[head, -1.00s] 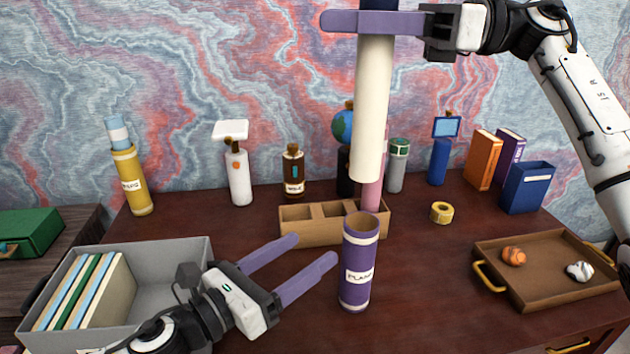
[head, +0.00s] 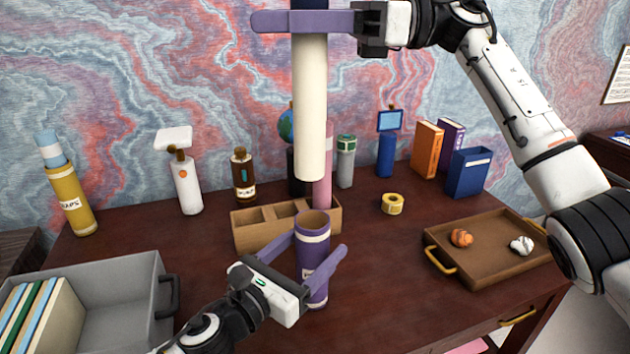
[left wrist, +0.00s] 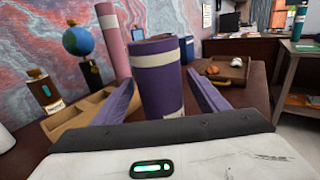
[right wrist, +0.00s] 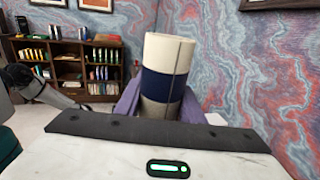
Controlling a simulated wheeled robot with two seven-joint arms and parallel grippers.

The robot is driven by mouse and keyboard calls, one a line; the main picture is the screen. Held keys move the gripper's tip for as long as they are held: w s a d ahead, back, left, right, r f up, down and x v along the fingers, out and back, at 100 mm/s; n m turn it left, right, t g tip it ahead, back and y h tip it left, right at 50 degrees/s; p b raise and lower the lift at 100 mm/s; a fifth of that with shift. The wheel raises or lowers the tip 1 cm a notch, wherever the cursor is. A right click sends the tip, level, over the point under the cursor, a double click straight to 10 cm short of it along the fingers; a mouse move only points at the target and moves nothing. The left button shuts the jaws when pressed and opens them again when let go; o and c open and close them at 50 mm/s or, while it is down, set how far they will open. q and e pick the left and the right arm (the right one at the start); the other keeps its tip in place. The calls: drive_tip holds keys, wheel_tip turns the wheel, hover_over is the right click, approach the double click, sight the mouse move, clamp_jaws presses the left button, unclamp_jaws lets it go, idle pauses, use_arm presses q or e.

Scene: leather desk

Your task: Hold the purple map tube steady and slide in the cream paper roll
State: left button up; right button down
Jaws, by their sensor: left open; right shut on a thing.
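The purple map tube (head: 313,236) stands upright on the desk, its open mouth facing up. My left gripper (head: 325,250) is open, one finger on each side of the tube; the tube also fills the gap between the fingers in the left wrist view (left wrist: 162,90). My right gripper (head: 272,21) is shut on the upper part of the cream paper roll (head: 310,110) and holds it near upright. The roll's lower end is apart from the tube, above its mouth. The right wrist view shows the roll's cream end and navy band (right wrist: 163,84).
A cardboard divider box (head: 252,230) and a pink tube (head: 323,170) stand just behind the purple tube. A grey bin (head: 120,290) is at left, a brown tray (head: 480,275) at right. Yellow tape (head: 392,204) lies between. Bottles and books line the back.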

use_arm(q)
drive_tip(key=shift+w+d, duration=0.35)
